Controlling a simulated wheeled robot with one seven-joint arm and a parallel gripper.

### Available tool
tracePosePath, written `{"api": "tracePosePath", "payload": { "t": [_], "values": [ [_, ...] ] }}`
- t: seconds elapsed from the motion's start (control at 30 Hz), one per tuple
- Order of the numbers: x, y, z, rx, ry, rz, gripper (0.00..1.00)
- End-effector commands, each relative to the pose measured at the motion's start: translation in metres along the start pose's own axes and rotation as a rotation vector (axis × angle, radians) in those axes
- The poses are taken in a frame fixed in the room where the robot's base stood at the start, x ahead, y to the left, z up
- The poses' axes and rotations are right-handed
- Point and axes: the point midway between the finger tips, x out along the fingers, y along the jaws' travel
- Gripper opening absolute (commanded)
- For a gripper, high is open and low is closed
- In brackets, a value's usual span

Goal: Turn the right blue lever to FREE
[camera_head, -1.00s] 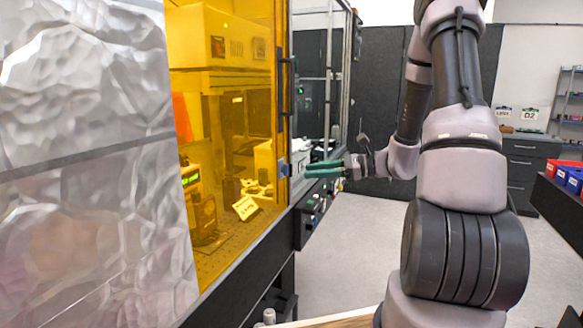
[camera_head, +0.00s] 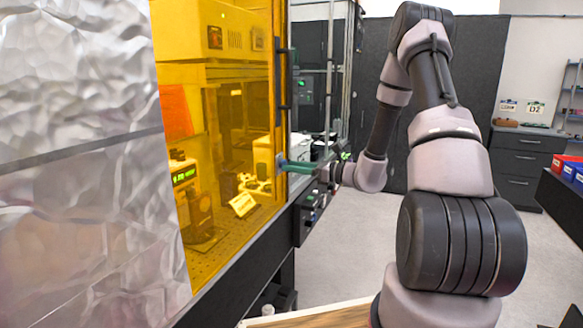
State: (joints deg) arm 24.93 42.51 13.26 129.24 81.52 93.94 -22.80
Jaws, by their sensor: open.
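A small blue part, likely the right blue lever (camera_head: 281,161), sits at the right edge of the amber enclosure door. My gripper (camera_head: 287,166) has teal fingers that point left, with their tips right at the blue part. The gripper is open. The fingers overlap in this view and cover much of the blue part. I cannot tell whether they touch it or stand around it. The lever's angle and any FREE marking are too small to read.
The amber door (camera_head: 235,120) has a black vertical handle (camera_head: 284,75) just above my gripper. A black control box (camera_head: 310,215) hangs below it on the bench front. Crumpled silver panels (camera_head: 80,160) fill the left. Grey floor (camera_head: 350,240) is free below the arm.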

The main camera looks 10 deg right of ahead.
Motion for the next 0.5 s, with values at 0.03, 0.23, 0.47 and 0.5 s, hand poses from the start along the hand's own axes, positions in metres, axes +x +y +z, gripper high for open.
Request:
{"api": "tracePosePath", "payload": {
  "t": [0.03,0.23,0.47,0.5],
  "values": [
    [0.0050,0.0007,-0.0002,0.000,0.000,0.002,0.41],
    [0.0111,0.0003,-0.0002,0.000,0.000,0.000,0.41],
    [0.0109,0.0003,-0.0001,0.000,0.000,0.000,0.22],
    [0.0108,0.0003,-0.0001,0.000,0.000,0.000,0.07]
  ]
}}
